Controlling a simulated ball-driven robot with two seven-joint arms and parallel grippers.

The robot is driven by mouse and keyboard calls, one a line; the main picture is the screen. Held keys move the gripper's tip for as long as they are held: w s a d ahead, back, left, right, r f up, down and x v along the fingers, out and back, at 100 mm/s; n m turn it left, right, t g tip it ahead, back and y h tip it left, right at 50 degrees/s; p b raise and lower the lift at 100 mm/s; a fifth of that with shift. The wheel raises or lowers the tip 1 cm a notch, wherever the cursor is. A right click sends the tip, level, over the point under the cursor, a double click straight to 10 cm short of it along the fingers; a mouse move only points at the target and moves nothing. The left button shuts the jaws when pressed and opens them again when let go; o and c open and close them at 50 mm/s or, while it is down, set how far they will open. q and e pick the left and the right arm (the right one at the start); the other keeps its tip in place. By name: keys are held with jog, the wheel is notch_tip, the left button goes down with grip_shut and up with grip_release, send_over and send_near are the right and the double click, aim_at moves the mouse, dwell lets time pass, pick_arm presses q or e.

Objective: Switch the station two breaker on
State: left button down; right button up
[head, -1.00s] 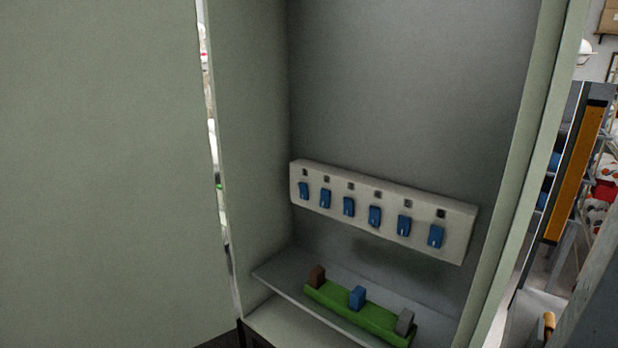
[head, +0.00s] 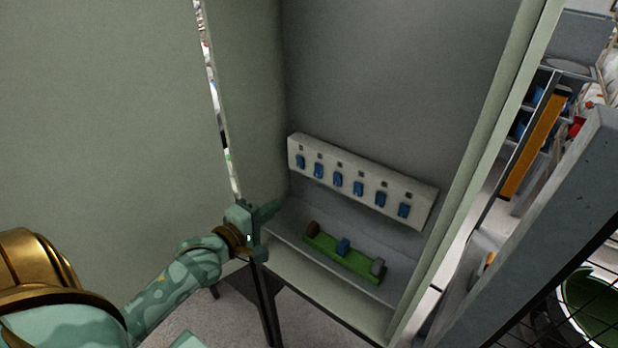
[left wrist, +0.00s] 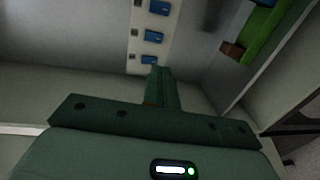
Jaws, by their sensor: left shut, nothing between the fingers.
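A pale breaker strip (head: 420,207) with several blue switches is fixed to the back wall of an open cabinet. Each switch has a small dark square above it. The leftmost switch (head: 300,162) and its neighbour (head: 318,170) show clearly; I cannot read any station labels. My left gripper (head: 270,210) is at the cabinet's left front opening, shut and empty, left of and below the strip. In the left wrist view its closed fingers (left wrist: 161,88) point toward the end of the breaker strip (left wrist: 140,30), with the nearest blue switch (left wrist: 149,60) just beyond. My right gripper is not in view.
A green block (head: 350,262) with brown, blue and grey pegs stands on the shelf (head: 290,229) below the strip. The cabinet's left side wall (head: 255,100) and right edge (head: 470,190) bound the opening. A grey post and mesh stand at right.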

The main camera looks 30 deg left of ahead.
aim_at(317, 176)
pick_arm(q)
jog(key=w, duration=0.4)
jog(key=w+f, duration=0.1)
jog(key=w, duration=0.4)
jog(key=w+d+p, duration=0.1)
jog(key=w, duration=0.4)
jog(key=shift+f, duration=0.35)
jog(key=shift+w+d+f+b, duration=0.1)
jog(key=shift+f+b, duration=0.15)
jog(key=shift+b, duration=0.35)
jog(key=shift+r, duration=0.15)
